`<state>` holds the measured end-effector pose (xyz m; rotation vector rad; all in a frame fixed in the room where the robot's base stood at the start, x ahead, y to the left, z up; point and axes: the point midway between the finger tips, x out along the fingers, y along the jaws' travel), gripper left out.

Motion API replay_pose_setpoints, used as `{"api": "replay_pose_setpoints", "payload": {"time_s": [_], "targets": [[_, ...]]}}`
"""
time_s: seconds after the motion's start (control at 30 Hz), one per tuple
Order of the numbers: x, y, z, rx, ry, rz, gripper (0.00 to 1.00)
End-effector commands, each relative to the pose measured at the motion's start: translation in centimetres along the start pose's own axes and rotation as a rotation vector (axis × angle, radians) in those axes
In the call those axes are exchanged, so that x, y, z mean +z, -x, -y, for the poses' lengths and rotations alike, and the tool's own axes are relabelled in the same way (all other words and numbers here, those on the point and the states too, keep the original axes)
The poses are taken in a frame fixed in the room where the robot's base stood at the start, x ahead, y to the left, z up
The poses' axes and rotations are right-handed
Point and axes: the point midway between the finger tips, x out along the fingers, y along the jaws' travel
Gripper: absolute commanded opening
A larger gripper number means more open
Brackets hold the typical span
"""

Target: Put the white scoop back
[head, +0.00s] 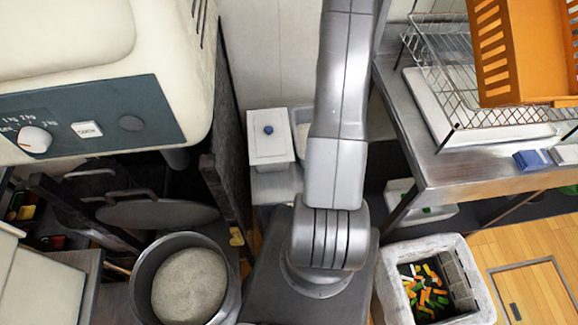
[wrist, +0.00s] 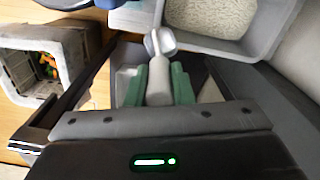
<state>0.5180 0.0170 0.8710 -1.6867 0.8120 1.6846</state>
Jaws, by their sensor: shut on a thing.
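The white scoop (wrist: 160,43) shows in the wrist view, its handle between the two green fingers of my gripper (wrist: 158,76). My gripper is shut on that handle, and the scoop's head points away past the fingertips. A grey tub of white grains (wrist: 262,47) lies just beyond and to the right of the scoop's head; the scoop appears apart from the grains. In the head view my arm hides the gripper and the scoop, and part of a tub of pale grains (head: 297,113) shows beside the arm.
A white lidded box with a blue knob (head: 270,158) stands left of that tub. A large pot (head: 143,262) with pale contents is at lower left. A bin of colourful scraps (head: 460,245) stands on the floor at right, below a metal counter (head: 455,178) with a rack.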

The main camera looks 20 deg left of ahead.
Motion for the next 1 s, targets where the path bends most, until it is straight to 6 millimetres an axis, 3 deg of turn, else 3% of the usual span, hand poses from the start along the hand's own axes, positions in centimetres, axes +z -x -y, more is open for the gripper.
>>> {"api": "replay_pose_setpoints", "payload": {"time_s": [0.17, 0.53, 1.0], "targets": [[2.5, -0.5, 1.3, -0.005, 0.094, -0.002, 0.0], [11.0, -0.5, 3.2, -0.006, 0.405, -0.002, 0.0], [21.4, -1.4, 1.4, -0.006, 0.801, -0.002, 0.0]]}}
